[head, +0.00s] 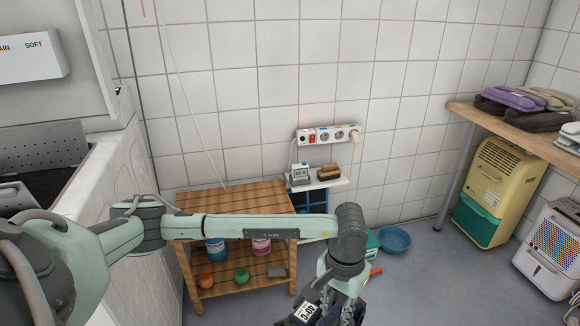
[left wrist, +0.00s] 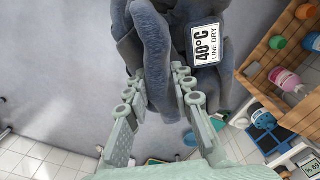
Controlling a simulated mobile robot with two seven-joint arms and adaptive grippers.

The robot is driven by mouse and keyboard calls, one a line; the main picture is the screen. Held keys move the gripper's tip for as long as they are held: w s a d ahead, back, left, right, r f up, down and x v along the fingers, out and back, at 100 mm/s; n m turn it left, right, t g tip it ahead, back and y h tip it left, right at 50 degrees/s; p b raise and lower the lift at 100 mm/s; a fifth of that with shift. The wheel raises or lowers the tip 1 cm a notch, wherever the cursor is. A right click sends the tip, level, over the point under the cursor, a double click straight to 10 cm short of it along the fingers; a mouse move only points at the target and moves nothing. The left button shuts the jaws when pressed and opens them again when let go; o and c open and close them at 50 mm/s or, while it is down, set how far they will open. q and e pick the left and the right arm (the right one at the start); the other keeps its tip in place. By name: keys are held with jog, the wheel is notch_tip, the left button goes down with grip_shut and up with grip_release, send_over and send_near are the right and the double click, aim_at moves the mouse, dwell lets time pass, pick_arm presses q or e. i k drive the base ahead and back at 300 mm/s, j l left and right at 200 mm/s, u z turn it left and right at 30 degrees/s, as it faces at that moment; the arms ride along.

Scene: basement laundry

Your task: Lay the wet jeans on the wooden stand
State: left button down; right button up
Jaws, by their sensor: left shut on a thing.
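The wet jeans are a dark blue-grey bundle with a white "40°C LINE DRY" label (left wrist: 206,43). The jeans (left wrist: 150,38) hang in my left gripper (left wrist: 163,88), which is shut on them, in the left wrist view. In the head view the left gripper (head: 338,298) is at the bottom edge, where only part of the jeans shows. The wooden stand (head: 235,199) is a slatted two-tier table against the tiled wall, left of the gripper. My left arm crosses in front of it and hides part of its top. My right gripper is not in view.
A small wall shelf (head: 318,183) holds a meter and a brush. A blue basin (head: 394,240) sits on the floor. A yellow dehumidifier (head: 492,188) stands under the right counter.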

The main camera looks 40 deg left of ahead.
aim_at(233, 205)
jog(key=i+l+u, duration=0.1)
jog(key=u, duration=0.25)
jog(key=i+l+u, duration=0.45)
jog(key=u, duration=0.2)
jog(key=i+l+u, duration=0.45)
jog(key=l+u, duration=0.25)
